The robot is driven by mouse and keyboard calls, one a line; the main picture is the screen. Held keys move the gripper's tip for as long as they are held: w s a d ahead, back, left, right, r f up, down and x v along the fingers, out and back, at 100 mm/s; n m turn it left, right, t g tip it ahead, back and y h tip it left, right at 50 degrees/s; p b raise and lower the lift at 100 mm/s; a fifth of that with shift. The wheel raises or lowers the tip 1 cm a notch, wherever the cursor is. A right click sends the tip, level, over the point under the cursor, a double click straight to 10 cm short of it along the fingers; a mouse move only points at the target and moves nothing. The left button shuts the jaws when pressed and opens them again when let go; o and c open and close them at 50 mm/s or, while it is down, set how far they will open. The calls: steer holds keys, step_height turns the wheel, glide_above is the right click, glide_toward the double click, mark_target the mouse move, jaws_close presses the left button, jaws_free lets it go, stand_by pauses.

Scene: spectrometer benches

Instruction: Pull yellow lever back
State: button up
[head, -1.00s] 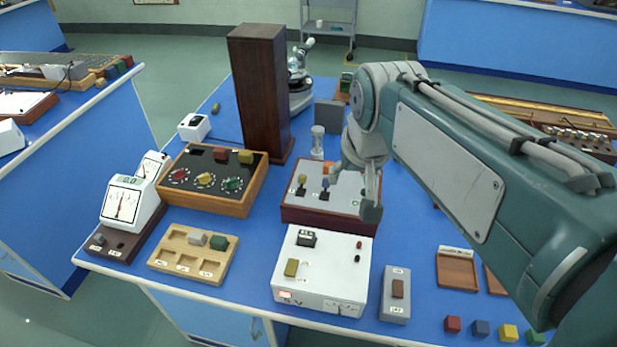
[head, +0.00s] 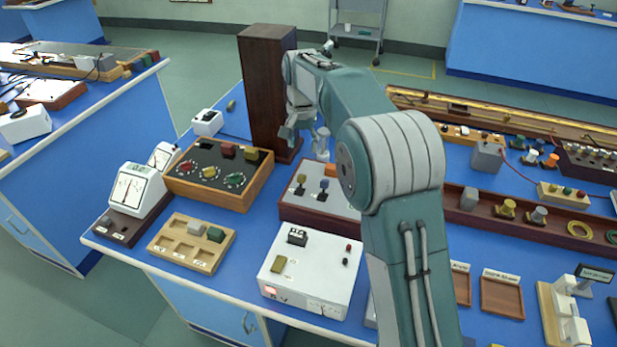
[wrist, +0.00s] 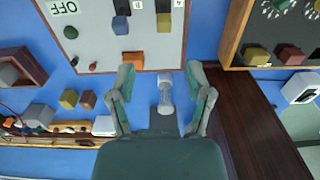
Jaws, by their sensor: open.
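A yellow lever (head: 301,179) stands on the light-topped switch panel (head: 312,205), left of a dark blue lever (head: 323,184). In the wrist view the yellow lever (wrist: 163,20) is at the top, right of the blue lever (wrist: 121,24), with an orange block (wrist: 132,58) below the blue one on the same panel. My gripper (head: 297,134) is behind the panel, beside the tall dark wooden box, and touches no lever. In the wrist view my gripper (wrist: 161,72) is open and empty, with a small clear cylinder (wrist: 165,98) showing between its fingers.
The tall wooden box (head: 268,85) stands close to my gripper. A black panel with knobs and blocks (head: 215,186) is left of the switch panel.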

mark_target(301, 176)
steer(key=shift+w+a+f, duration=0.2)
steer(key=shift+a+f, duration=0.1)
steer(key=shift+f, duration=0.25)
step_height(301, 176, down, 9)
steer(key=shift+f, duration=0.2)
steer(key=shift+a+f, duration=0.1)
steer(key=shift+f, duration=0.4)
jaws_close()
